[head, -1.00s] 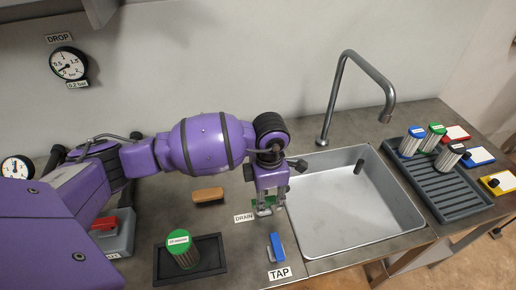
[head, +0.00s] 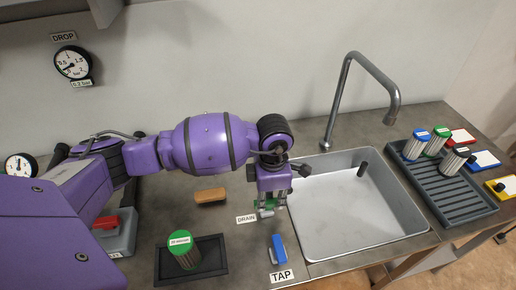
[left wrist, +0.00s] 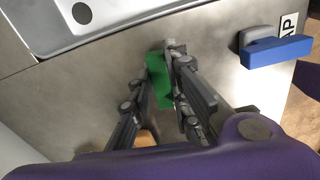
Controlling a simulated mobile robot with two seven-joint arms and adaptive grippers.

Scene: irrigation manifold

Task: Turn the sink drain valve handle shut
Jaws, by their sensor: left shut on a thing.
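The drain valve handle is a green lever beside the DRAIN label (head: 246,219), left of the sink (head: 350,243). In the left wrist view the green handle (left wrist: 158,82) lies between the fingers of my left gripper (left wrist: 160,75). In the head view my left gripper (head: 271,207) points down over the valve and hides most of it. The gripper is shut on the green handle. The blue tap handle (head: 278,248) stands nearer the front, by the TAP label (head: 282,275); it also shows in the left wrist view. My right gripper is not in view.
A green-topped filter (head: 181,248) stands in a dark tray (head: 217,268) at the front left. A brown block (head: 210,196) lies left of the valve. The faucet (head: 345,85) rises behind the sink. A ribbed rack (head: 455,205) with several cylinders is at the right.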

